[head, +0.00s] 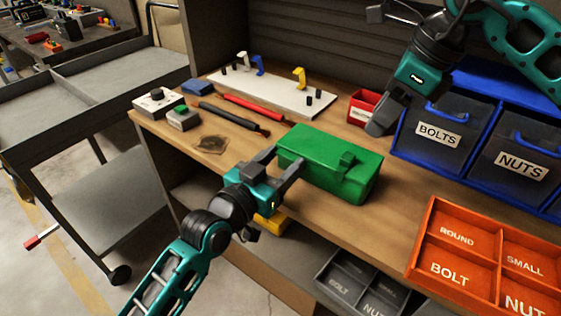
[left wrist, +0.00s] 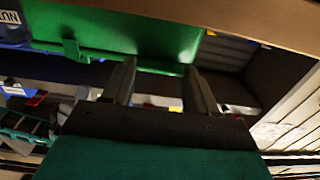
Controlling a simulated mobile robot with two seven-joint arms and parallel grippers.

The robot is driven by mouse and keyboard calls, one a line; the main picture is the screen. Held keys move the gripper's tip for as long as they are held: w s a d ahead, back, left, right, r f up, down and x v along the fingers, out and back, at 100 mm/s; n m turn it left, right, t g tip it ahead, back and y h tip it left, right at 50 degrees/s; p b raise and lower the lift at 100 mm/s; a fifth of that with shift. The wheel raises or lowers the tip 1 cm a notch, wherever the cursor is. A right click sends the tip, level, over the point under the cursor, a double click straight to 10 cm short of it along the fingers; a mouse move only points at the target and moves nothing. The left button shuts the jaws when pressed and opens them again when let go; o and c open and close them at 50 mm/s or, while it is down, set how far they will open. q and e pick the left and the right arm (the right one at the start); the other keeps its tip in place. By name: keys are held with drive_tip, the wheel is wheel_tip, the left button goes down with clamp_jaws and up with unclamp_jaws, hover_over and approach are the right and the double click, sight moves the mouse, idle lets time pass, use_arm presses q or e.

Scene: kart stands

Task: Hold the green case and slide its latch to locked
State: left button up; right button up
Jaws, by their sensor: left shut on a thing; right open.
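The green case (head: 325,155) lies closed on the wooden bench, its long front side facing the bench edge. Its small green latch (head: 346,160) sits on the front near the right end; I cannot tell its slide position. My left gripper (head: 287,153) is shut on the case at its left front part. In the left wrist view the case (left wrist: 160,30) is at the top, by the two fingertips (left wrist: 160,68), and the latch (left wrist: 72,47) is left of them. My right gripper (head: 380,126) is open and empty, above the bench right of the case, apart from it.
Blue bins (head: 402,145) labelled BOLTS and NUTS stand behind right, with a red bin (head: 362,107) beside them. An orange tray (head: 424,232) is front right. Red (head: 252,106) and black (head: 228,117) tools and a white board (head: 272,91) are behind left.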

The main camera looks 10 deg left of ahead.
use_arm(q)
drive_tip(key=shift+c, duration=0.2)
use_arm(e)
drive_tip(key=shift+s+d, duration=0.15)
drive_tip(key=shift+d, duration=0.15)
drive_tip(key=shift+c, duration=1.2)
drive_tip(key=shift+m+t, duration=0.4)
drive_tip(key=shift+m, duration=0.4)
drive_tip(key=s+d, duration=0.2)
drive_tip(key=d, duration=0.1)
drive_tip(key=s+d+r, duration=0.1)
drive_tip(key=d, duration=0.1)
drive_tip(key=shift+s+d+r, duration=0.1)
drive_tip(key=shift+s+d, duration=0.15)
drive_tip(key=shift+s, duration=0.05)
clamp_jaws()
approach(355, 167)
drive_tip(key=f, duration=0.1)
drive_tip(key=d+f, duration=0.1)
drive_tip(key=f, duration=0.1)
drive_tip(key=s+f, duration=0.1)
drive_tip(key=f, duration=0.1)
drive_tip(key=shift+d+f, duration=0.1)
drive_tip(key=shift+d, duration=0.25)
drive_tip(key=a, duration=0.1)
drive_tip(key=w+a, duration=0.1)
drive_tip(key=shift+w+a, duration=0.35)
drive_tip(key=shift+a, duration=0.05)
drive_tip(key=shift+w+a, duration=0.2)
drive_tip(key=shift+a, duration=0.1)
